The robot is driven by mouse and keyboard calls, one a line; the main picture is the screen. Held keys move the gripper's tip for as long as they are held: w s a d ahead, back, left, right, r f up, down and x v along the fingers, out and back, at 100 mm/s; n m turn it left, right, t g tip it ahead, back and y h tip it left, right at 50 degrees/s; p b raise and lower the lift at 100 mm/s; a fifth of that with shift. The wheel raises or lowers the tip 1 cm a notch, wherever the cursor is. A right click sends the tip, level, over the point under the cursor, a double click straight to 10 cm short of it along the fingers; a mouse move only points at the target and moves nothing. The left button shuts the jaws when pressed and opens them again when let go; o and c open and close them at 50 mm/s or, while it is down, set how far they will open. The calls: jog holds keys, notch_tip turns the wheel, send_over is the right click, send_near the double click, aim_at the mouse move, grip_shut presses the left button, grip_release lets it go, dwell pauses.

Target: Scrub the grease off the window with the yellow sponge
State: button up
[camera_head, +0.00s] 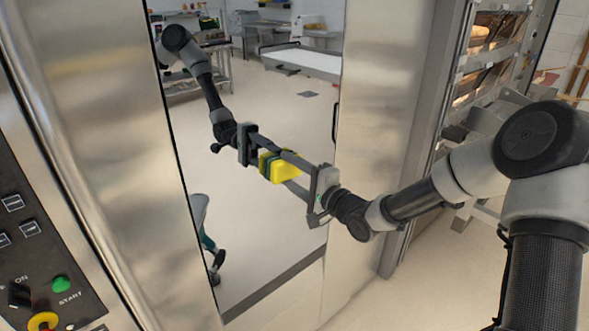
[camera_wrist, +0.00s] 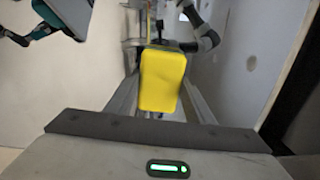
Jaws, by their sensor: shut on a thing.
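The window (camera_head: 262,225) is a tall, mirror-like glass panel in the middle of the head view, and it reflects the room and my arm. My gripper (camera_head: 296,178) reaches in from the right in front of the glass. It is shut on the yellow sponge (camera_head: 284,170), with its fingers on either side. The sponge also shows in the wrist view (camera_wrist: 162,80), between the two fingers. Its far face meets or nearly meets its reflection; I cannot tell whether it touches the glass. I cannot make out any grease on the visible glass.
Steel panels flank the glass, including one on the right (camera_head: 378,110). A dark control panel (camera_head: 35,235) with a green START button (camera_head: 61,284) stands at lower left. A rack with bread (camera_head: 480,60) is at upper right. Floor shows at lower right.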

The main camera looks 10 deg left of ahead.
jog(key=shift+s+a+b, duration=0.15)
jog(key=shift+s+a, duration=1.15)
jog(key=shift+s, duration=0.2)
jog(key=shift+s+a+b, duration=0.2)
jog(key=shift+s+a, duration=1.1)
jog(key=shift+s, duration=0.25)
jog(key=shift+s+a+b, duration=0.15)
jog(key=shift+s+a, duration=1.15)
jog(key=shift+s, duration=0.2)
jog(key=p, duration=0.1)
send_near(242, 182)
jog(key=shift+w+d, duration=0.1)
jog(key=shift+w, duration=0.15)
jog(key=shift+s+d, duration=0.1)
jog(key=shift+p+v, duration=0.4)
jog(key=shift+v, duration=1)
